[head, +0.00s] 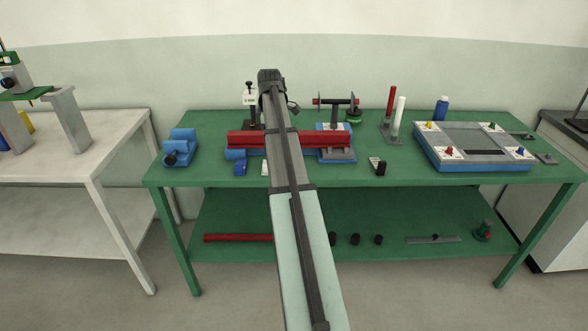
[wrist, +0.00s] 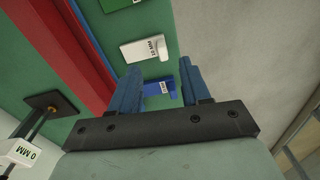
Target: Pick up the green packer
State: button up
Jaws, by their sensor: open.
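The green packer (wrist: 115,4) is partly in view at the top edge of the wrist view, lying on the green bench top, with a pale label on its edge. In the head view I cannot make it out; my arm covers that part of the bench. My gripper (wrist: 160,66) is open and empty, its two blue fingers apart. A blue packer (wrist: 162,88) shows below and between the fingers. A white packer (wrist: 145,47) marked in MM lies between the blue and green ones, just beyond the fingertips.
A long red beam (head: 330,139) runs beside the packers and also shows in the wrist view (wrist: 75,50). A post with a white head marked 0 MM (wrist: 20,150) stands nearby. A blue vise-like block (head: 180,148) is left; a grey-topped unit (head: 475,167) is right.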

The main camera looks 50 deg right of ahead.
jog(key=s+d+r, duration=0.2)
jog(key=s+d, duration=0.3)
jog(key=shift+n, duration=0.4)
jog(key=shift+s+d+f, duration=0.1)
jog(key=shift+s+f, duration=0.1)
jog(key=shift+f, duration=3.25)
jog(key=shift+s+d+f, duration=0.1)
jog(key=shift+s+f, duration=0.05)
jog(key=shift+f, duration=3.25)
jog(key=shift+c, duration=0.5)
grip_shut()
